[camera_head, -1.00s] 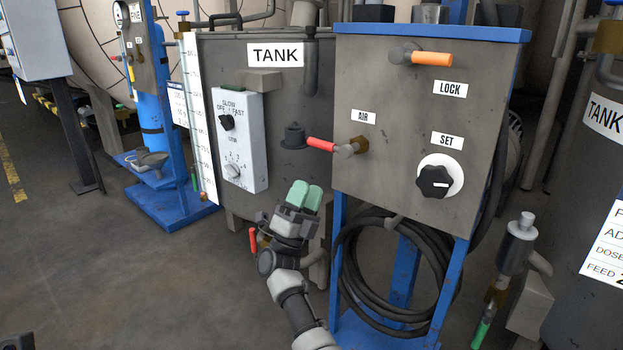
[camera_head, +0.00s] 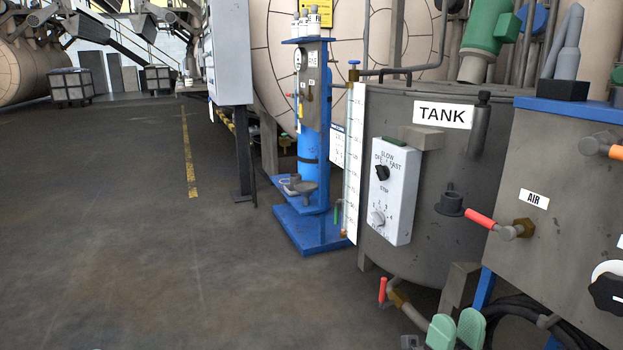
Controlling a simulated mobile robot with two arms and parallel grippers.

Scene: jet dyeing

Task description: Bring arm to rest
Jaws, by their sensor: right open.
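My right gripper (camera_head: 456,332) shows at the bottom edge, right of centre. Its two green fingertips stand apart and hold nothing. It is in front of the lower part of the grey tank (camera_head: 410,269) and left of the grey box with the AIR label (camera_head: 548,244). The rest of my right arm is almost wholly below the picture. My left gripper is not in view.
A white control box (camera_head: 395,191) is on the tank. Red-handled valves stick out beside the AIR label (camera_head: 481,218) and low on the tank (camera_head: 382,289). A blue stand (camera_head: 311,235) is further back. The floor (camera_head: 130,240) on the left is clear.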

